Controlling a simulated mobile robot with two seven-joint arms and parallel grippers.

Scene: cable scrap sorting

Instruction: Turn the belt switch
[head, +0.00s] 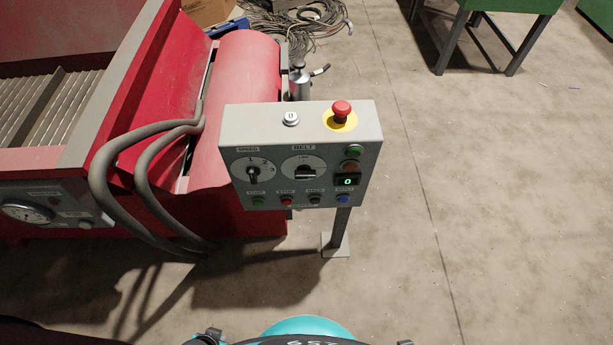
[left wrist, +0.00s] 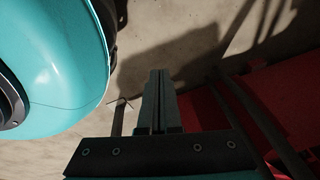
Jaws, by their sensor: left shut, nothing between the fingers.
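The belt switch (head: 306,171) is a dark knob on a pale round dial under the word BELT. It sits in the middle of the sloping front of a grey control box (head: 232,118); its handle looks roughly level, but the exact setting is too small to read. My left gripper (left wrist: 156,76) shows in the left wrist view, its two fingers together and empty above the floor. It is away from the switch, which is not in that view. I cannot make out the left fingers in the head view. My right gripper is in neither view.
A speed knob (head: 252,172) sits left of the switch. A red emergency button (head: 342,108) tops the box, with several small buttons on its front. Thick grey hoses (head: 103,170) and the red machine (head: 250,75) stand at left.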

